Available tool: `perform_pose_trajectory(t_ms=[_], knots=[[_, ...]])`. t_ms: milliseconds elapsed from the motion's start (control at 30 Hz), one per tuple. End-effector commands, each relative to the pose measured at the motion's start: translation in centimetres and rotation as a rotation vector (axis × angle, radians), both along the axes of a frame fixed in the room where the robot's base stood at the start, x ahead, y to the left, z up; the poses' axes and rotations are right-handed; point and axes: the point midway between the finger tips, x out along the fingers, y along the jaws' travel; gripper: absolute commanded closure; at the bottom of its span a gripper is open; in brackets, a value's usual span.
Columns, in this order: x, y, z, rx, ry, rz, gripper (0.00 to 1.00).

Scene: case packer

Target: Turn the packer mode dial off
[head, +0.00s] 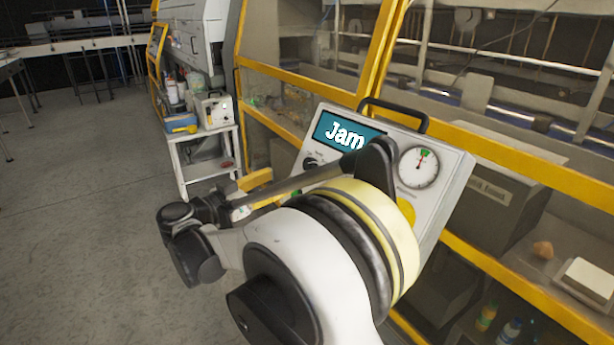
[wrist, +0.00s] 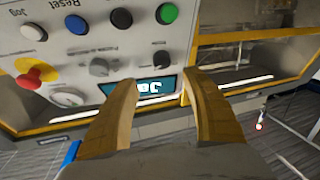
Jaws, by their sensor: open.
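The packer's control panel (head: 448,180) is a grey box with a screen (head: 348,132) reading "Jam". A dark round dial (head: 311,163) sits below the screen's left part; its label is too small to read. My arm hides much of the panel in the head view.
The panel also carries a blue button (wrist: 75,25), a green button (wrist: 166,13), a red stop button (wrist: 30,72) and a gauge (head: 419,167). Yellow-framed guarding (head: 500,160) stands behind. A small white cart (head: 205,150) is at the left; open floor (head: 80,210) lies left.

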Motion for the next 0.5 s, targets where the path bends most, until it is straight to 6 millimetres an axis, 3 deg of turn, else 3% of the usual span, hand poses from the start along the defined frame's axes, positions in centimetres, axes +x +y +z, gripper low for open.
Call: perform_pose_trajectory(t_ms=[67,167,500], knots=[[0.0,0.8,-0.7,0.000,-0.028,0.003,0.44],[0.5,0.3,-0.6,-0.001,-0.038,0.000,0.44],[5.3,-4.2,-0.6,0.000,-0.034,-0.001,0.44]])
